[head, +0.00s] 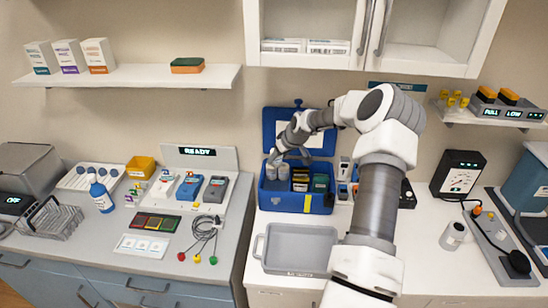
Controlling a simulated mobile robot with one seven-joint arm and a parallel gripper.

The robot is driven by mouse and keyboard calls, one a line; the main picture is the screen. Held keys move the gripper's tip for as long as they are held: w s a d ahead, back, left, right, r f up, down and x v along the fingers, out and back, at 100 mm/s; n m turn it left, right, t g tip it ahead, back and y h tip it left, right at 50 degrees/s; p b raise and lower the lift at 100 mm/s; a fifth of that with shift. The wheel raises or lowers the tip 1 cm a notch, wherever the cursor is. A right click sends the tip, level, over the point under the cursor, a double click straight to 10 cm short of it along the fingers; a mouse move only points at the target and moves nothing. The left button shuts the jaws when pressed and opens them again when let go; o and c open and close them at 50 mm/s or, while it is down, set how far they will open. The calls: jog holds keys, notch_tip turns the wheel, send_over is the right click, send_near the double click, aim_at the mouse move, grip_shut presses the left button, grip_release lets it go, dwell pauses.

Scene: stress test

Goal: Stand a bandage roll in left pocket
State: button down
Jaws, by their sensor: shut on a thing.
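A blue case (290,204) stands open on the right-hand counter, with its blue lid (269,126) raised behind it. My gripper (274,161) reaches down over the case's left pocket and is shut on a grey bandage roll (270,172), upright at that pocket. Another grey roll (284,173) stands close beside it on the right. Whether the held roll touches the pocket floor is hidden by the case's front wall. The middle pocket holds dark and yellowish packs (301,178); the right pocket holds green packs (320,183).
A grey empty tray (300,232) lies in front of the case. Small devices (344,168) stand to its right, partly behind my arm. A wall cabinet (310,20) hangs above. A gap separates this counter from the left one, which carries meters and leads (208,224).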

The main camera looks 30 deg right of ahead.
aim_at(280, 164)
jog(key=shift+f+b, duration=0.9)
jog(key=shift+f, duration=1.15)
jog(key=shift+f+b, duration=2.65)
jog(key=shift+f, duration=0.7)
jog(key=shift+c, duration=1)
grip_release()
jog(key=shift+r, duration=0.1)
jog(key=v, duration=1.7)
jog(key=shift+a+r, duration=0.1)
jog(key=shift+r, duration=0.05)
